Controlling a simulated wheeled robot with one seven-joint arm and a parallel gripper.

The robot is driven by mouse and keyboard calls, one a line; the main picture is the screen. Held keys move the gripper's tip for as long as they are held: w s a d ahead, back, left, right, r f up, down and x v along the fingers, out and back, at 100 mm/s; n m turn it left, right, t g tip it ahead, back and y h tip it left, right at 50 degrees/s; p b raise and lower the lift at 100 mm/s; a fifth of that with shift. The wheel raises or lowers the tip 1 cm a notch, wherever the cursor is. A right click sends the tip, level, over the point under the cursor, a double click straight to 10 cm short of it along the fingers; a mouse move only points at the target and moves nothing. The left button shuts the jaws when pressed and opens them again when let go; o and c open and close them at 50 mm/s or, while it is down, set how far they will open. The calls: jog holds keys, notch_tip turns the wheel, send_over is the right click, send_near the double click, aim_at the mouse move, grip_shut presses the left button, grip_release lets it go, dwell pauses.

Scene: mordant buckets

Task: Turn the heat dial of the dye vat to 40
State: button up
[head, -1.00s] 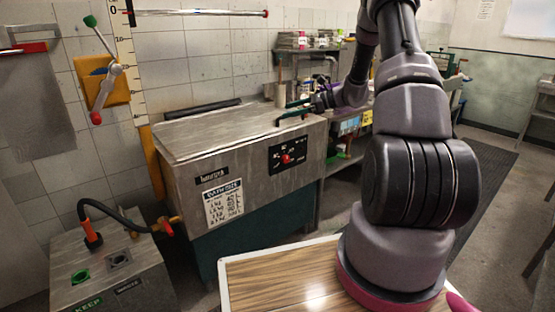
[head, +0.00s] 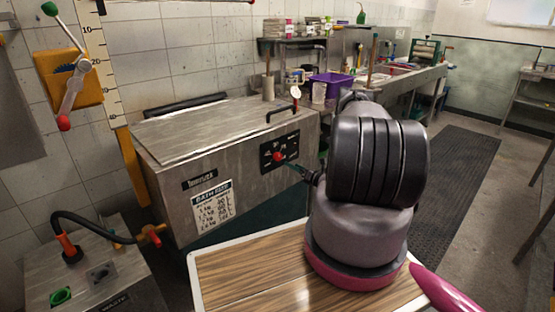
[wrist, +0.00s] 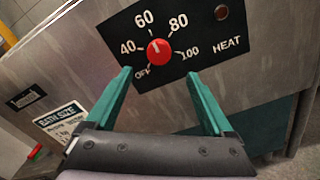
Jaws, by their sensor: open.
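The dye vat (head: 165,172) is a grey steel box with a lid and a black heat panel on its front. The red heat dial (head: 279,156) sits on that panel; in the wrist view the dial (wrist: 159,52) is ringed by OFF, 40, 60, 80 and 100. A small pale mark on its face points up, roughly toward 60. My gripper (wrist: 158,75) is open, its teal fingers spread below the dial to either side, with nothing between them. In the head view my gripper (head: 292,166) is just right of the dial; contact cannot be told.
A bath size chart (head: 212,208) is on the vat front. A lid handle (head: 283,110) and a small gauge (head: 295,93) stand above the panel. A wooden-topped surface (head: 240,275) lies in front. A waste unit with a hose (head: 95,270) is at left.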

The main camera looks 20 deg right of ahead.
aim_at(279, 158)
jog(key=x, duration=0.9)
jog(key=shift+w+a, duration=0.15)
jog(key=shift+w, duration=0.15)
jog(key=c, duration=1.4)
